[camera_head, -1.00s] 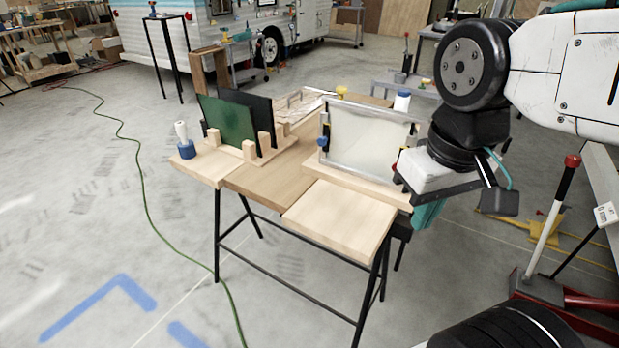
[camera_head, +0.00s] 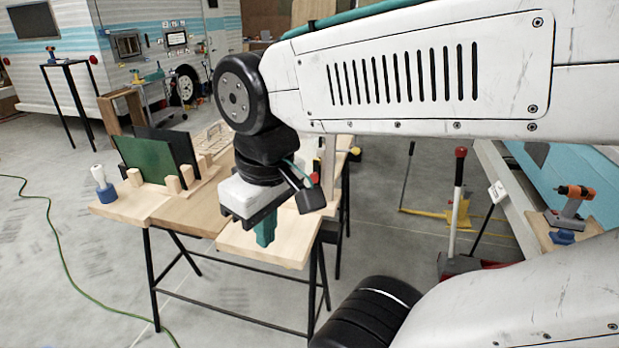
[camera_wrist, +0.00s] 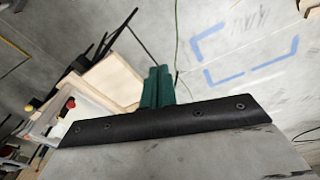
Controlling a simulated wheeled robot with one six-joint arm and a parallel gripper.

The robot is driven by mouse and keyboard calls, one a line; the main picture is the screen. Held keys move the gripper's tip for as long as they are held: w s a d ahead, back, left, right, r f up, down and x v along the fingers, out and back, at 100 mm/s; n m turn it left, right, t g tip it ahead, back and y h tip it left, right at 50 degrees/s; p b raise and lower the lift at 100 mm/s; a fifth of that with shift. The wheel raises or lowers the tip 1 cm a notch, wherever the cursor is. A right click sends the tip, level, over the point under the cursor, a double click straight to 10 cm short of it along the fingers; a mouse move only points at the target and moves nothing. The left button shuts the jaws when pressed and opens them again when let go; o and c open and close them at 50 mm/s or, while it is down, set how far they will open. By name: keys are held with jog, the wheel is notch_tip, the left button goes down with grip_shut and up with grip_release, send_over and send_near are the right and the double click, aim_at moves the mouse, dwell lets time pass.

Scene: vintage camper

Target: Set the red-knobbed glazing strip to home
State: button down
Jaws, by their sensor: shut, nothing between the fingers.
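The red knob (camera_wrist: 70,103) shows at the left of the wrist view, beside a pale framed pane (camera_wrist: 45,122). The strip it belongs to is too small to make out. My gripper (camera_head: 265,229) points down near the front right of the workbench. Its teal fingers are shut and empty. In the wrist view the fingers (camera_wrist: 157,88) are together, right of the red knob and apart from it.
The wooden workbench (camera_head: 190,212) carries green and black panels (camera_head: 148,160) in a pegged rack and a blue-and-white bottle (camera_head: 103,185) at its left end. A bare pale board (camera_wrist: 112,80) lies beside the fingers in the wrist view. Open floor lies left of the bench.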

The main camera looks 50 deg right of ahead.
aim_at(315, 176)
jog(key=w+d+f+n+h, duration=0.1)
jog(key=w+d+n, duration=0.4)
jog(key=d+n, duration=0.2)
jog(key=w+d+f+n+h, duration=0.1)
jog(key=w+d+n, duration=0.4)
jog(key=d, duration=0.6)
jog(key=w+d+f+n+h, duration=0.1)
jog(key=w+d+f+n, duration=0.2)
jog(key=d+n, duration=0.6)
jog(key=w, duration=0.2)
jog(key=shift+w+d+n+h, duration=0.2)
jog(key=shift+w+n+h, duration=0.15)
jog(key=shift+n+h, duration=0.05)
jog(key=shift+f, duration=0.15)
jog(key=w+d+f, duration=0.3)
jog(key=d+f, duration=0.4)
jog(key=f, duration=0.2)
